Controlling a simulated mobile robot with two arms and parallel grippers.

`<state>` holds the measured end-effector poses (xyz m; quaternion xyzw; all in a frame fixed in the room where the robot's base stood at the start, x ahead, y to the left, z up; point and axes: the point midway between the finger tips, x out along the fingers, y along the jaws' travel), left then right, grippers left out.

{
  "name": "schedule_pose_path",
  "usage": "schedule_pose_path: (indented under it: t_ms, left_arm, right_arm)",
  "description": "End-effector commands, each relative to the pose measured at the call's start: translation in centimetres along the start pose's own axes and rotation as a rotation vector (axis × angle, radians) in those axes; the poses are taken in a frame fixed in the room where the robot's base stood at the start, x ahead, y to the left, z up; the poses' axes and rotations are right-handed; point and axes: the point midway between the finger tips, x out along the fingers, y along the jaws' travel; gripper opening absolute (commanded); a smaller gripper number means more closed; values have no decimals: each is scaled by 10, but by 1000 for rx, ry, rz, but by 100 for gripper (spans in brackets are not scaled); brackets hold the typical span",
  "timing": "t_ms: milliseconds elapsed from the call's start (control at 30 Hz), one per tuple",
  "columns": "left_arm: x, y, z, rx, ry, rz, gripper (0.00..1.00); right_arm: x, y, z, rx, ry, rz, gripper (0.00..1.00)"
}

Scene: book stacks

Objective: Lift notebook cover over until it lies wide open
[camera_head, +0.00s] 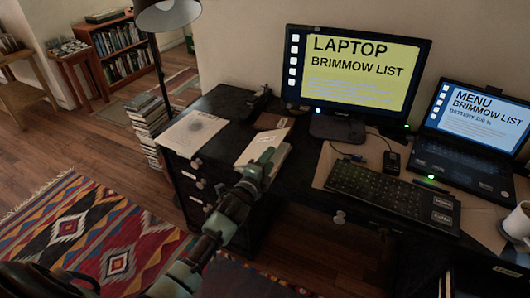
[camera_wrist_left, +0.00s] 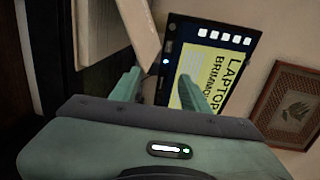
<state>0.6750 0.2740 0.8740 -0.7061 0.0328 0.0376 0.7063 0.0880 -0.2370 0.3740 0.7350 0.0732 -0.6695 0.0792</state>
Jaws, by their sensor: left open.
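The notebook (camera_head: 256,148) lies on the dark desk, left of the monitor, with its pale cover facing up. In the left wrist view its pale block (camera_wrist_left: 97,28) is at the upper left, and a pale slab, apparently the cover (camera_wrist_left: 140,28), stands at an angle beside it. My left gripper (camera_head: 266,158) is at the notebook's near right part and hides some of it. Its two fingers are spread apart in the left wrist view (camera_wrist_left: 160,88), with the slab's lower end near the left finger; I cannot tell if they touch. My right gripper is not in view.
The monitor (camera_head: 357,75) stands behind the notebook, with a keyboard (camera_head: 393,196) and laptop (camera_head: 470,135) to the right. A printed sheet (camera_head: 194,132) lies left of the notebook. A lamp (camera_head: 167,14) and a stack of books (camera_head: 150,125) stand beyond the desk's left end.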

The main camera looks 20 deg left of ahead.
Motion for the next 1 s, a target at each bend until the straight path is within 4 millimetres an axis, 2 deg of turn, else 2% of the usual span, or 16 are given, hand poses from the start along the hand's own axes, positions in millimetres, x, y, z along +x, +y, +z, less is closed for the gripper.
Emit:
schedule_pose_path:
  t_ms: [333, 667, 1000]
  left_arm:
    - [0, -2, 1, 0, 0, 0, 45]
    - [-2, -20, 11, 1, 0, 0, 45]
    - [-2, -20, 12, -1, 0, 0, 45]
  right_arm:
    - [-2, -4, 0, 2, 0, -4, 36]
    - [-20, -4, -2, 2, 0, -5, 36]
    - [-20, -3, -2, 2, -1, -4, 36]
